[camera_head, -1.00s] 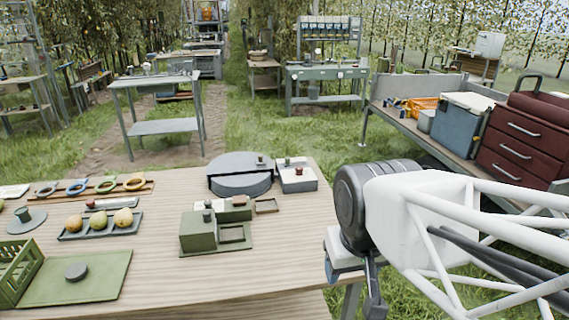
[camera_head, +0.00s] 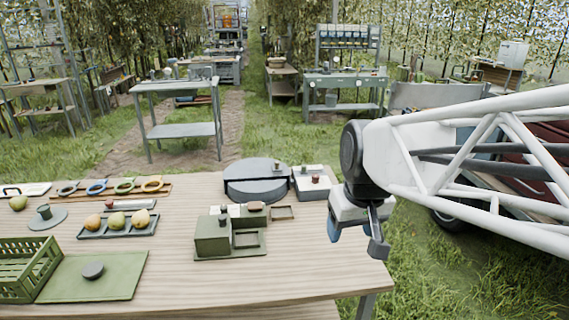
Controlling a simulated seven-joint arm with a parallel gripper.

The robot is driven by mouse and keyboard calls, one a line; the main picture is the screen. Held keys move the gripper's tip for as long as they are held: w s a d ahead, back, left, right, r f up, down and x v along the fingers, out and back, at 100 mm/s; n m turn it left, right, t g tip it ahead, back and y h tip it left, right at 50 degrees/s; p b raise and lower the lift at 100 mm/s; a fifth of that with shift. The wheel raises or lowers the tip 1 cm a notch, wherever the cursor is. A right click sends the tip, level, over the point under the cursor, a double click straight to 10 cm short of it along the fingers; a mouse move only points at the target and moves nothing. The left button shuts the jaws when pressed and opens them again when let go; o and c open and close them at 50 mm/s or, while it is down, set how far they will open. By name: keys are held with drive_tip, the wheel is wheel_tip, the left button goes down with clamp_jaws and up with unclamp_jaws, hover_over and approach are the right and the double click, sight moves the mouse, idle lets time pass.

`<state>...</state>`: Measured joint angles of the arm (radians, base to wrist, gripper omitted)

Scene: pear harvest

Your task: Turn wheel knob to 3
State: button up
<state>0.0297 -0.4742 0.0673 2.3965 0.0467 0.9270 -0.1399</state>
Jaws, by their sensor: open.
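My gripper (camera_head: 357,232) hangs over the right edge of the wooden table, its fingers apart and nothing seen between them. A dark grey round turntable (camera_head: 258,190) at the table's back carries a small knob (camera_head: 276,163). Beside it is a white-topped box (camera_head: 312,184) with a small red-brown knob (camera_head: 316,178). An olive device (camera_head: 212,236) nearer the front has a brown round top piece (camera_head: 257,206). I cannot tell which of these is the wheel knob, and no number is readable. My gripper is to the right of them all, touching none.
On the wooden table (camera_head: 190,285), a tray (camera_head: 84,234) holds pears. A green crate (camera_head: 45,277) and green board (camera_head: 118,285) are at front left. Coloured rings lie behind. The table's front right is clear. A cart stands behind my arm.

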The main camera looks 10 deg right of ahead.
drive_tip(key=w+d+r+n, duration=0.2)
drive_tip(key=w, duration=1.7)
drive_tip(key=n+y, duration=0.3)
drive_tip(key=n, duration=0.3)
hover_over(316, 175)
drive_tip(key=s+d, duration=0.2)
wheel_tip(316, 175, down, 24)
drive_tip(key=r, duration=0.1)
drive_tip(key=shift+s+d+f+t, duration=0.1)
drive_tip(key=shift+s+f+t, duration=0.15)
drive_tip(key=shift+t, duration=0.05)
drive_tip(key=shift+f, duration=0.15)
drive_tip(key=shift+x, duration=3.75)
drive_tip(key=shift+c, duration=0.3)
